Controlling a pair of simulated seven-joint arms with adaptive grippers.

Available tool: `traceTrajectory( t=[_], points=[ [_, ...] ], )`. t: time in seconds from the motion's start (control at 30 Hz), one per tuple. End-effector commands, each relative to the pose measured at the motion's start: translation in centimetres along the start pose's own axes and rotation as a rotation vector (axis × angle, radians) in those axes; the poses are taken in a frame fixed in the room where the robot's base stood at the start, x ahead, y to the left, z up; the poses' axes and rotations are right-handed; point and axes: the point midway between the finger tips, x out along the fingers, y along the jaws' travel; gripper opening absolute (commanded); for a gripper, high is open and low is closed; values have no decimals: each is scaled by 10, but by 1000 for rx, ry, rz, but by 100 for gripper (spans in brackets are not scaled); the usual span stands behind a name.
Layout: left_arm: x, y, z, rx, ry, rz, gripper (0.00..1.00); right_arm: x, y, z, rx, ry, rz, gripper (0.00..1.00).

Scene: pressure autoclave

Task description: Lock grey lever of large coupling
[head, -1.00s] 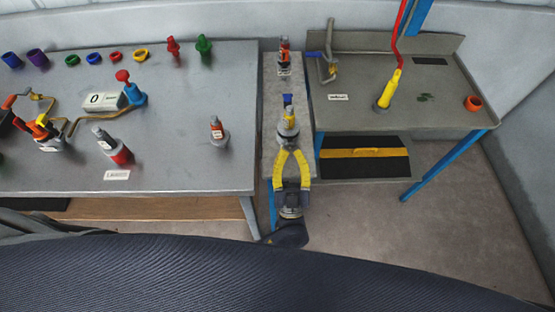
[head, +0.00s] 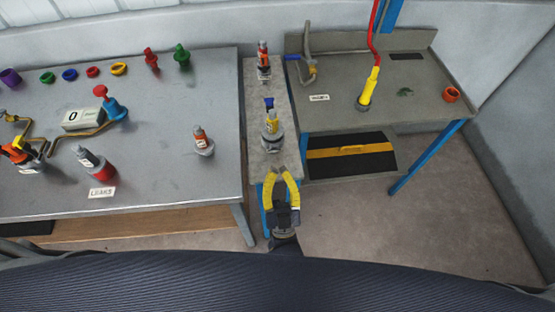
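On the narrow grey bench stands a coupling (head: 271,130) with a wide grey base, a yellow middle and a blue piece on top. Farther back on the same bench is a smaller orange-and-grey coupling (head: 263,57). I cannot make out a grey lever on either, nor tell whether one is locked.
The left table (head: 150,170) carries a grey-and-red fitting (head: 97,168), a small red-and-grey fitting (head: 202,141), a blue valve with red knob (head: 113,104) and coloured rings. The right bench (head: 420,100) holds a yellow-handled red hose (head: 368,92) and an orange ring (head: 451,94).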

Motion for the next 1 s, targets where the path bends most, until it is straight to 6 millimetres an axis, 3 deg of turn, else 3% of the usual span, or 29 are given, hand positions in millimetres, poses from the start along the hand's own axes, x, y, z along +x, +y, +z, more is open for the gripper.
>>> traceTrajectory(
  t=[0.2,0.6,0.83,1.0],
  points=[
    [-18,0,0,1,-1,0,0,0,0,-1,0,1,0,44],
    [-21,0,0,0,0,0,0,0,0,-1,0,1,0,45],
    [-29,10,14,-5,-30,65,0,0,0,-1,0,1,0,18],
    [-53,33,51,-23,-129,225,0,0,0,-1,0,1,0,0]
  ],
)
